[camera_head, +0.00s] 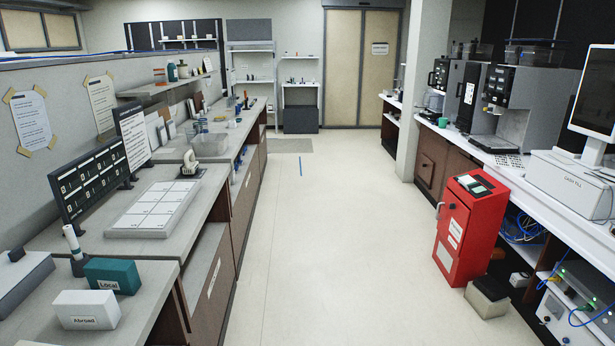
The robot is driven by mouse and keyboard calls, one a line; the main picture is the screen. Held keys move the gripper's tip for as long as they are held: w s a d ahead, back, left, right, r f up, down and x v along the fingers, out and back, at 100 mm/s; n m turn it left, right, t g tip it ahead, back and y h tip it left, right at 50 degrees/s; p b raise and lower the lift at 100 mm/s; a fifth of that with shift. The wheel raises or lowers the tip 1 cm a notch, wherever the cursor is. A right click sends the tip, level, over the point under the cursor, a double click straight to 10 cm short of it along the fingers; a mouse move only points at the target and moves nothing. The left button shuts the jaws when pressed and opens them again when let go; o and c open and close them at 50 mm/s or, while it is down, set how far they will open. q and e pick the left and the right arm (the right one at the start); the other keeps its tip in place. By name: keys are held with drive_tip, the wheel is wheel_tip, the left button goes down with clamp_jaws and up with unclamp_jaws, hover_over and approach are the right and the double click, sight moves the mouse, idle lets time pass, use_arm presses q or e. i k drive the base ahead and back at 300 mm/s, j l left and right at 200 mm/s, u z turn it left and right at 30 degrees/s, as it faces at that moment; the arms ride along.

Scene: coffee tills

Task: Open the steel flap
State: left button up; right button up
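I cannot pick out a steel flap with certainty. A grey, slanted panel (203,262) shows at the front of the left counter, below the worktop, beside a brown front with a small pale label. I cannot tell whether it is the flap or whether it is hinged. On the right stands a red cabinet (468,228) with a dark top, a pale handle on its left edge and white labels; its door looks shut. Neither of my grippers is in view.
A wide pale floor aisle (310,250) runs clear between the counters. Coffee machines (510,100) and a white till (570,180) stand on the right counter. Green and white blocks (112,275) sit front left.

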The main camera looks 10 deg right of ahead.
sight(472, 186)
drive_tip(key=i+l+z, duration=0.6)
drive_tip(key=i+z, duration=0.6)
